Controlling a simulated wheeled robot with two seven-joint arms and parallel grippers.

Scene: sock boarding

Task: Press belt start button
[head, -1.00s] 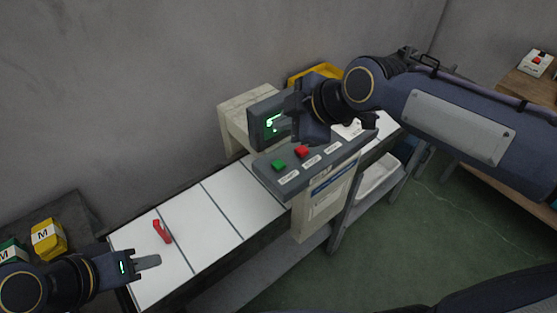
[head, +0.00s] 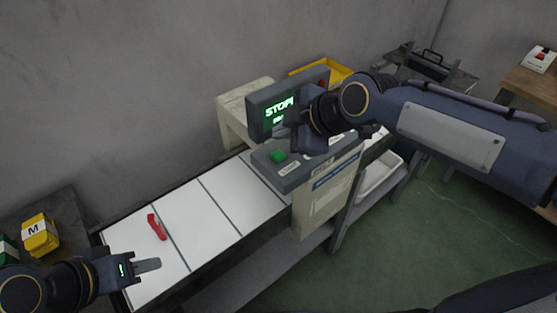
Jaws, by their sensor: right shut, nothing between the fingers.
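The green button (head: 278,156) sits on the slanted grey control panel (head: 300,178) beside the belt. The red button seen earlier is hidden behind my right gripper. A display (head: 279,107) behind the panel shows green lettering that reads STOP, with a smaller line partly covered. My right gripper (head: 281,132) is shut and empty, just above and behind the green button; I cannot tell whether it touches anything. The white belt (head: 215,205) runs from lower left to the panel. My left gripper (head: 152,265) is over the near left end of the belt; its finger opening cannot be made out.
A red object (head: 156,227) lies on the belt's left part. A yellow box marked M (head: 40,235) and a green box (head: 8,250) stand at the left. A yellow tray (head: 322,70) is behind the display.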

